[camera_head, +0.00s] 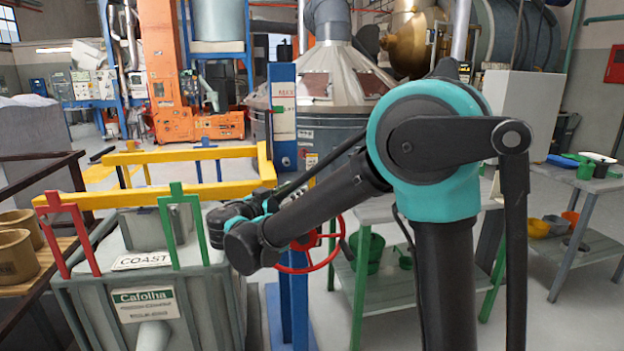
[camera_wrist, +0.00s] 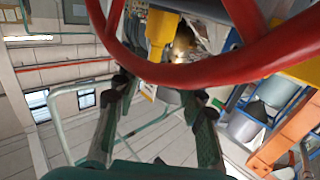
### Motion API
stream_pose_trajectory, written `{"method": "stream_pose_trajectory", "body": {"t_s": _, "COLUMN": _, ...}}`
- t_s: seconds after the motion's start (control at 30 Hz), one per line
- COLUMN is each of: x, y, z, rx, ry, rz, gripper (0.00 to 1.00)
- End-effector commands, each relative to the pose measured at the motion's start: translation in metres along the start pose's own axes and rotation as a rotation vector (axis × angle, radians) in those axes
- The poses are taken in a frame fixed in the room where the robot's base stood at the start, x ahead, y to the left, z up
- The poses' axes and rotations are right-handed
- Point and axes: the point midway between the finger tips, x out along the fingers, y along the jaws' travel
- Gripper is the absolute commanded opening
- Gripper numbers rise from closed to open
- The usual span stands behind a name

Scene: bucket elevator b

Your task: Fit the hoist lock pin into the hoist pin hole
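My gripper (camera_wrist: 158,92) is open in the wrist view, its two dark fingers apart, with nothing clearly held between them. A red handwheel (camera_wrist: 240,62) crosses close in front of that view, and a yellow part (camera_wrist: 160,32) shows behind its rim. In the head view my arm reaches left, and its end is by the blue post (camera_head: 283,90), mostly hidden by my own links. The red handwheel (camera_head: 335,258) shows low on this post. A small dark round spot (camera_head: 286,161) is on the post; I cannot tell whether it is the pin hole. I cannot make out the lock pin.
A yellow beam frame (camera_head: 130,197) spans the grey box (camera_head: 90,300), with a red bracket (camera_head: 67,235) and a green bracket (camera_head: 183,222). Buckets stand on a shelf (camera_head: 50,275) at left. A green-legged table (camera_head: 400,212) stands right of the post.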

Motion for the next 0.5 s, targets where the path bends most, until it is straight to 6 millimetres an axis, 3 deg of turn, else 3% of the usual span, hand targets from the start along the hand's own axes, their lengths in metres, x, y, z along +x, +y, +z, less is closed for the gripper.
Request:
{"method": "stream_pose_trajectory", "body": {"t_s": 0.27, "x": 0.020, "y": 0.002, "z": -0.001, "rx": 0.000, "ry": 0.000, "rz": 0.001, "gripper": 0.40}}
{"method": "stream_pose_trajectory", "body": {"t_s": 0.5, "x": 0.053, "y": 0.009, "z": -0.004, "rx": 0.000, "ry": -0.001, "rz": 0.003, "gripper": 0.40}}
